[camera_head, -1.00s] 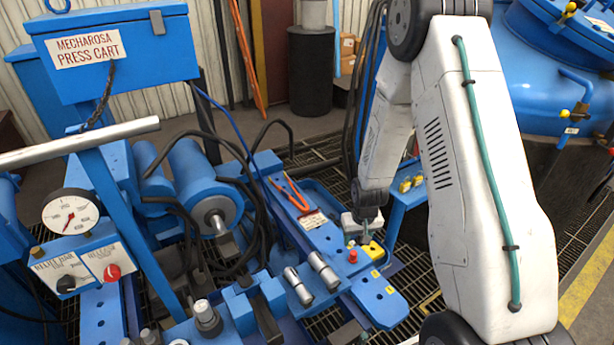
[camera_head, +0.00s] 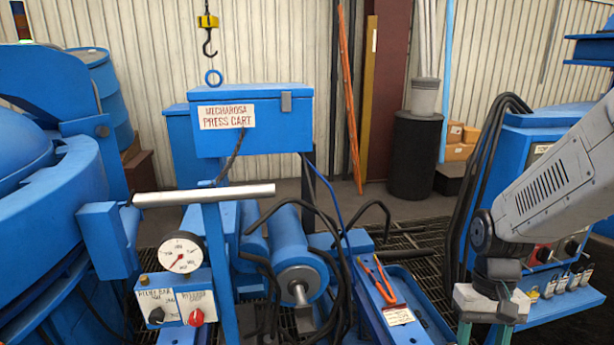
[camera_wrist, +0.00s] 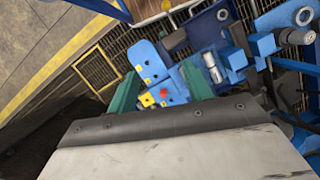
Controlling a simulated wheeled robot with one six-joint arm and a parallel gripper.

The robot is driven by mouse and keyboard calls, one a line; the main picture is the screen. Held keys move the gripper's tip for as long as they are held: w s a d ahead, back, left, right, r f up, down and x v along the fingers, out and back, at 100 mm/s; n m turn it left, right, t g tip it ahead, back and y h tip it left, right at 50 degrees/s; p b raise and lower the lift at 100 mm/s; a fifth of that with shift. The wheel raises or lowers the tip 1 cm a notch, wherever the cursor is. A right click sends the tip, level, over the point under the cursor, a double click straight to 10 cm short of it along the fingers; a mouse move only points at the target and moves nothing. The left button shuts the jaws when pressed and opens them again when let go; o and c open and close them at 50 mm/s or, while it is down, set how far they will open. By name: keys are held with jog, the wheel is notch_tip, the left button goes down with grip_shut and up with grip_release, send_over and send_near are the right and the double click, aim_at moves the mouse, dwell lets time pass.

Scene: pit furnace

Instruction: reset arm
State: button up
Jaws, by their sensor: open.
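My arm (camera_head: 545,185) comes in from the right edge in the head view and bends down at the wrist. My gripper (camera_head: 487,332) hangs at the lower right, its fingers cut off by the bottom edge. In the wrist view my gripper (camera_wrist: 160,88) shows two green fingers spread apart with nothing held between them. Beyond the fingers lies a blue plate (camera_wrist: 172,88) with a red knob (camera_wrist: 163,93) and yellow patches. I cannot tell the exact gap between fingertips and plate.
The blue press cart (camera_head: 250,120) stands in the middle with a gauge (camera_head: 182,252) and a grey bar handle (camera_head: 205,195). A blue control cabinet (camera_head: 530,135) stands behind my arm. A chain hook (camera_head: 208,40) hangs above.

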jog(key=s+a+r+t, duration=0.2)
jog(key=s+r, duration=0.4)
jog(key=r, duration=0.2)
jog(key=s+a+r+n+t, duration=0.1)
jog(key=s+a+r+t, duration=0.1)
jog(key=s+r, duration=0.3)
jog(key=shift+s+a+r+n, duration=0.3)
jog(key=shift+s+r, duration=0.1)
jog(key=shift+r, duration=1.1)
jog(key=shift+d, duration=0.1)
